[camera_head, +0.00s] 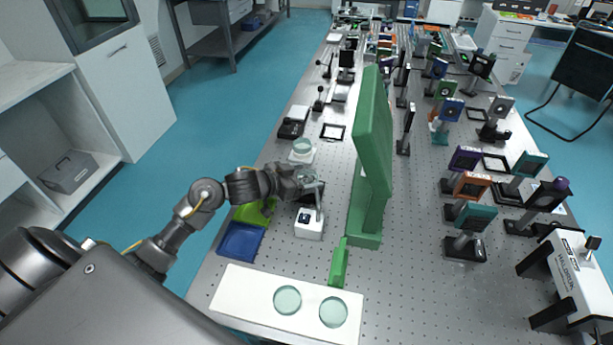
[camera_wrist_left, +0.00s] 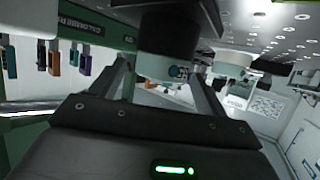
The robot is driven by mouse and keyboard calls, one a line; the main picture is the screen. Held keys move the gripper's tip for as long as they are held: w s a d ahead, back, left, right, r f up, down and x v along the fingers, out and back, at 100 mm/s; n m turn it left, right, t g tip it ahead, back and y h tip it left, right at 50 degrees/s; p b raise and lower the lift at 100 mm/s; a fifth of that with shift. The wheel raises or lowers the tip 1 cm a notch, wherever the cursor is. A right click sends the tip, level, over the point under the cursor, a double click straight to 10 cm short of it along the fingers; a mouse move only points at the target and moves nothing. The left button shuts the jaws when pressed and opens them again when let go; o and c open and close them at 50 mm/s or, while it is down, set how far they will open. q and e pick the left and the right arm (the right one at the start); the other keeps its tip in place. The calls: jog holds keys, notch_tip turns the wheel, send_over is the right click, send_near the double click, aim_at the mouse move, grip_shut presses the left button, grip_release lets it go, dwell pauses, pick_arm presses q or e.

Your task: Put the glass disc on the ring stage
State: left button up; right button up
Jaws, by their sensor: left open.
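My left gripper (camera_head: 311,181) is open at a white-based stand (camera_head: 309,228), near its top. A pale, glassy round shape shows by the fingers; I cannot tell whether it is a disc or the ring, or whether it touches them. In the left wrist view the open fingers (camera_wrist_left: 160,75) flank a dark and white cylindrical part (camera_wrist_left: 168,40). Two pale green glass discs, one left (camera_head: 287,300) and one right (camera_head: 333,312), lie on a white board at the front. Another pale green round piece (camera_head: 302,145) sits on a white holder behind the gripper. My right gripper is out of view.
A tall green panel (camera_head: 373,135) stands just right of the gripper. A blue tray (camera_head: 240,241) and a green tray (camera_head: 254,212) lie at the table's left edge. The white board (camera_head: 238,290) is at the front. Several mounted optics fill the right side.

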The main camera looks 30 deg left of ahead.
pick_arm(q)
jog(key=v, duration=1.1)
